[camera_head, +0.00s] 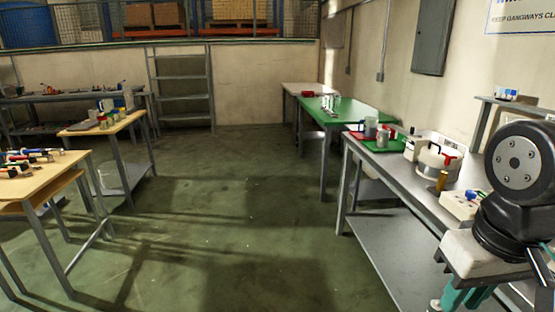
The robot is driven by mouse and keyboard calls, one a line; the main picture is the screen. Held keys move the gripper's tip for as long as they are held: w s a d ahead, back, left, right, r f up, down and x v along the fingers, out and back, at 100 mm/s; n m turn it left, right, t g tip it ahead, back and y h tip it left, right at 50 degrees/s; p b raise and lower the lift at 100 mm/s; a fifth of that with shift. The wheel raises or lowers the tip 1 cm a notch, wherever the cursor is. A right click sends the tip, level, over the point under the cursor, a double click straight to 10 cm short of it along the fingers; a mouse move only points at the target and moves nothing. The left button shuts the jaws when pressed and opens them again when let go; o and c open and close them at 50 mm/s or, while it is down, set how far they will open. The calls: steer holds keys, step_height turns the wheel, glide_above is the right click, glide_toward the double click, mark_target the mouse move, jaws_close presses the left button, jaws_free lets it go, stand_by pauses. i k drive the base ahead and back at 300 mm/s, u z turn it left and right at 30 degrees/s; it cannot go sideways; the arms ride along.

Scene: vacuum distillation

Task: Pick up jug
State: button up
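A black joint of my arm fills the right edge. My gripper is not in view, and nothing shows it near these vessels.
The grey bench (392,240) has a lower shelf and holds a white box (462,204) nearer me. A green table (345,113) stands beyond it. Wooden tables (75,165) with tools stand at left. The floor between (225,220) is clear.

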mark_target(370, 123)
steer(key=u, duration=0.5)
steer(key=i, duration=2)
steer(key=z, duration=0.2)
steer(key=i, duration=1.9)
steer(key=z, duration=1.15)
steer(key=i, duration=0.6)
steer(key=z, duration=0.3)
